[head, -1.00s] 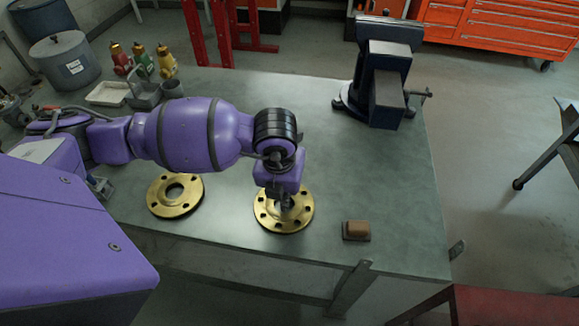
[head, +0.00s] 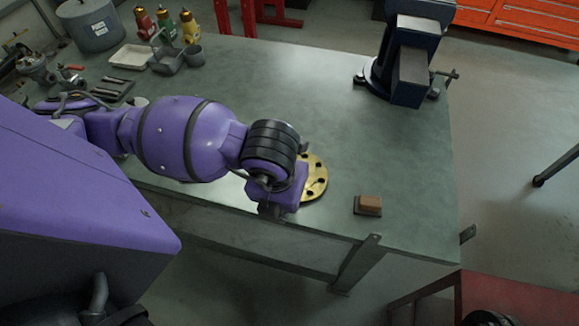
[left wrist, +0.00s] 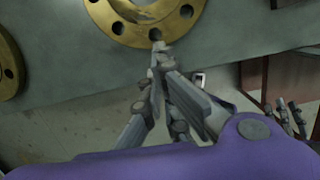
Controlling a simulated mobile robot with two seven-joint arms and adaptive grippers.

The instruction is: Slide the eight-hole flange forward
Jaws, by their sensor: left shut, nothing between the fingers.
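The brass eight-hole flange (head: 317,180) lies flat on the bench near its front edge. My left wrist hides most of it in the head view. In the left wrist view the flange (left wrist: 113,28) is at the top, partly cut off, with several bolt holes and part of its centre opening showing. My left gripper (left wrist: 160,48) is shut and empty. Its fingertips are at the flange's near rim, by one bolt hole; I cannot tell whether they touch. A second brass flange (left wrist: 8,65) is cut off at the left. My right gripper is not in view.
A small brown-topped block (head: 368,205) lies right of the flange. A dark blue vise (head: 410,70) stands at the back right. A white tray (head: 131,57) and oil bottles (head: 166,25) stand at the back left. The bench (head: 290,90) beyond the flange is clear.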

